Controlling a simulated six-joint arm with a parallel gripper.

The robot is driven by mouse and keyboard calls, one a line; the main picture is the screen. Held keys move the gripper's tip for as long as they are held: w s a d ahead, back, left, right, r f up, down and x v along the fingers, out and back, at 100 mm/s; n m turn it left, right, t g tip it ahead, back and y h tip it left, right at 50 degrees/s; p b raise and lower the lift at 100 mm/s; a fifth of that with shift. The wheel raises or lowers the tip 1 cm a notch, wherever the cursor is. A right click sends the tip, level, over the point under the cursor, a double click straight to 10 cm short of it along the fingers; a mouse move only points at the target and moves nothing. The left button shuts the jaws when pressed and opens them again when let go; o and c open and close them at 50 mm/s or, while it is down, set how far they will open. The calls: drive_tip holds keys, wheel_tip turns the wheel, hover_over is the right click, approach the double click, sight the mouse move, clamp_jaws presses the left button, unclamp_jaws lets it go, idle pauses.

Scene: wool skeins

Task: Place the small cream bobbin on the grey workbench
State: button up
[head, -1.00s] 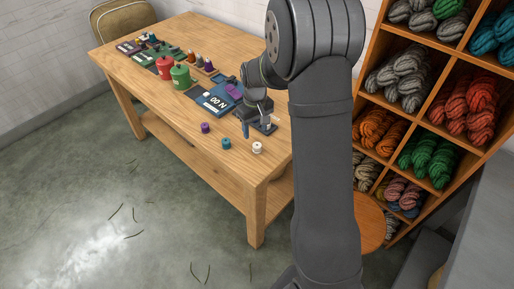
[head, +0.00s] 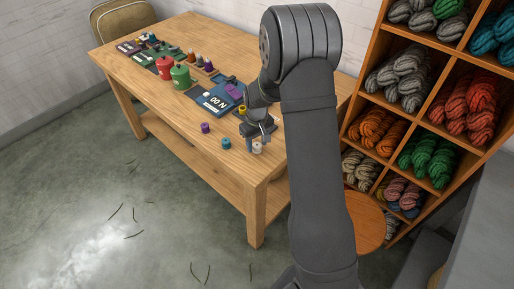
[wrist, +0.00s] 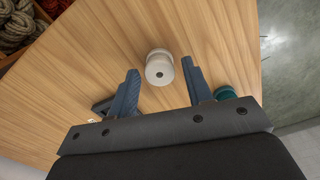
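The small cream bobbin (head: 257,148) stands on the wooden table near its front right corner. In the wrist view the cream bobbin (wrist: 159,68) lies between and just ahead of the two blue fingertips, with wood visible on either side of it. My gripper (head: 258,141) is open and empty, close to the bobbin and partly in front of it in the head view; it also shows in the wrist view (wrist: 160,67). A plain grey surface (head: 482,225) fills the lower right of the head view; I cannot tell if it is the workbench.
A teal bobbin (head: 226,143) stands left of the cream one, and a purple bobbin (head: 205,127) farther left. Shelves of skeins (head: 415,75) stand at the right.

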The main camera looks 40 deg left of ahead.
sight(257, 144)
drive_tip(key=c, duration=0.8)
drive_tip(key=shift+c, duration=0.2)
drive_tip(key=shift+r, duration=0.15)
drive_tip(key=shift+r, duration=0.6)
wheel_tip(257, 144, up, 3)
drive_tip(key=w+d+r, duration=0.4)
drive_tip(key=d+r, duration=0.3)
drive_tip(key=d, duration=0.4)
drive_tip(key=w+d+f+m, duration=0.4)
drive_tip(key=d+m, duration=0.1)
drive_tip(key=d, duration=0.6)
drive_tip(key=w+d+f+m, duration=0.4)
drive_tip(key=d+f+m, duration=0.1)
drive_tip(key=d, duration=0.7)
drive_tip(key=w+d+f+m, duration=0.4)
drive_tip(key=d+m, duration=0.1)
drive_tip(key=d, duration=0.6)
drive_tip(key=shift+w+d+f, duration=0.15)
drive_tip(key=shift+w+f, duration=0.2)
drive_tip(key=shift+f, duration=0.05)
